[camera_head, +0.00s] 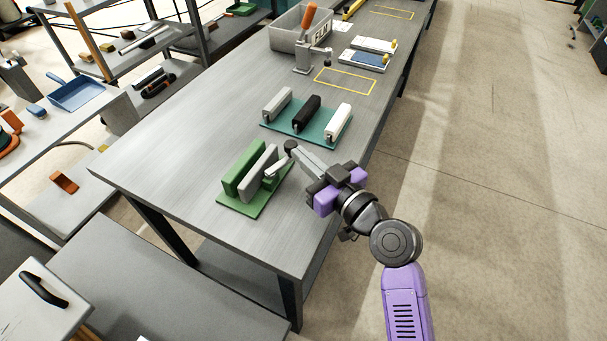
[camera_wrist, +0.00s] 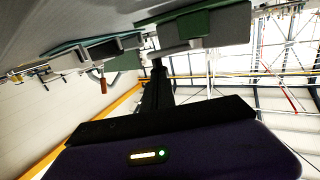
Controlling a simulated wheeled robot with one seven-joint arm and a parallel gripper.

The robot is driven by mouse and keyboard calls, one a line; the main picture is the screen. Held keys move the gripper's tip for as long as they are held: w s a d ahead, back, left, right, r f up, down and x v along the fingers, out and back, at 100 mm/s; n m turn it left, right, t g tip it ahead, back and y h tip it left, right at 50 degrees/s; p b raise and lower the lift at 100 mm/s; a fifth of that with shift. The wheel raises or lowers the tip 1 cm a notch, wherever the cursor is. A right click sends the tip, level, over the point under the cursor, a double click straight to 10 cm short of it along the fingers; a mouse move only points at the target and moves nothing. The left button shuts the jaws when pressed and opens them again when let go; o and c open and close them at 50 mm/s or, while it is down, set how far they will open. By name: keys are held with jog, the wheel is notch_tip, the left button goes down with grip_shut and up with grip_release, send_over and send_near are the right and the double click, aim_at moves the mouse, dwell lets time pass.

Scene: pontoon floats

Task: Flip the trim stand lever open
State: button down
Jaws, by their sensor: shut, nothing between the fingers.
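The upright grey stand (camera_head: 303,58) with an orange-handled lever (camera_head: 309,20) is at the far part of the bench. Its lever points up, leaning slightly, and a side arm ends in a dark tip. In the wrist view the orange lever (camera_wrist: 96,78) shows small at the left. My gripper (camera_head: 294,150) is shut and empty, well short of that stand, close beside a green holder (camera_head: 235,203) with green and grey upright blocks. In the wrist view my gripper (camera_wrist: 157,64) sits just by these blocks; I cannot tell whether it touches.
A teal rack (camera_head: 284,132) with grey, black and white blocks lies between my gripper and the stand. A grey bin (camera_head: 287,38) stands behind the stand. A yellow-outlined area (camera_head: 345,81) and small boards (camera_head: 364,58) lie to its right. The bench's left part is clear.

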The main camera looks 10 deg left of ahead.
jog(key=shift+w+a+f+n+g+y+b, duration=0.1)
jog(key=shift+w+f+n+g+y+b, duration=0.25)
jog(key=shift+b, duration=0.55)
jog(key=shift+w+a+r+b, duration=0.3)
jog(key=shift+w+b, duration=0.3)
jog(key=shift+b, duration=0.65)
jog(key=shift+w+a+r, duration=0.1)
